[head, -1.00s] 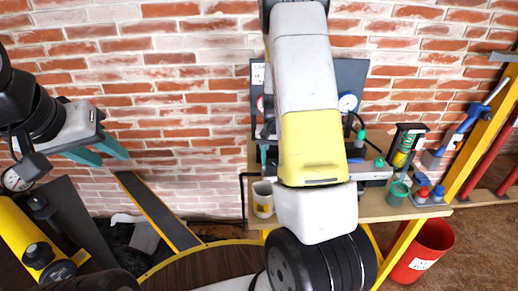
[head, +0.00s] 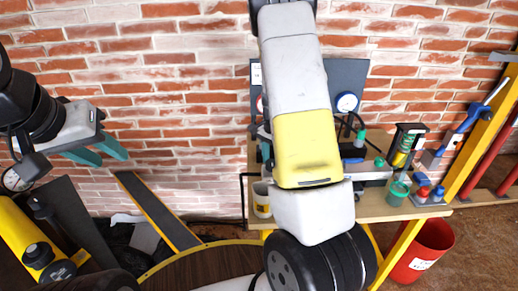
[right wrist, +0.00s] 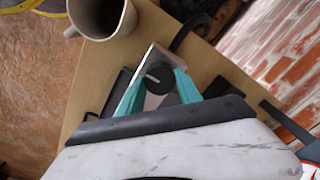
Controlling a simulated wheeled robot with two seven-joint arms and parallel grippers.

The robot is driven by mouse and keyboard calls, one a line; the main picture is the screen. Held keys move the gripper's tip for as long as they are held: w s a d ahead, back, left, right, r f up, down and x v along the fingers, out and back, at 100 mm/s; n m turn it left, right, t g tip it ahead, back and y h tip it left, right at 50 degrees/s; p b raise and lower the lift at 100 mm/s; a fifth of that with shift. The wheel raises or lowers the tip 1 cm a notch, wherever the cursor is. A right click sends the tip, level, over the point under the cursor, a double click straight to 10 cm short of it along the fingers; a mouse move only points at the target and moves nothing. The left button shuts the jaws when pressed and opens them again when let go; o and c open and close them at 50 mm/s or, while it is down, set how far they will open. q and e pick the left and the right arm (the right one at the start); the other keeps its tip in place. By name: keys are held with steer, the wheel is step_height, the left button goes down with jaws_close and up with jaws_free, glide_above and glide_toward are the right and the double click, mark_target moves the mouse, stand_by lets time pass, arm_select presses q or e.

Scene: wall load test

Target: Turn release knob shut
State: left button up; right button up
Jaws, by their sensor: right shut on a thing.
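In the right wrist view, a round black knob (right wrist: 160,77) with a short white line on it sits on a light metal block. The two teal fingers of my right gripper (right wrist: 158,88) stand on either side of the knob and are shut on it. In the head view my right arm covers the knob and most of this gripper. My left gripper (head: 99,150) hangs at the left in front of the brick wall, its teal fingers apart with nothing between them.
A cream mug (right wrist: 100,15) stands on the wooden bench close to my right gripper. A dial gauge (head: 347,102) is on the dark panel behind. Bottles, a green cup (head: 397,193) and coloured caps crowd the bench's right side. A red bucket (head: 423,249) stands below.

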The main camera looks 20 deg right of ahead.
stand_by(0.4)
steer(key=o, duration=1.4)
steer(key=shift+c, duration=0.2)
step_height(320, 180, up, 8)
steer(key=shift+f, duration=0.1)
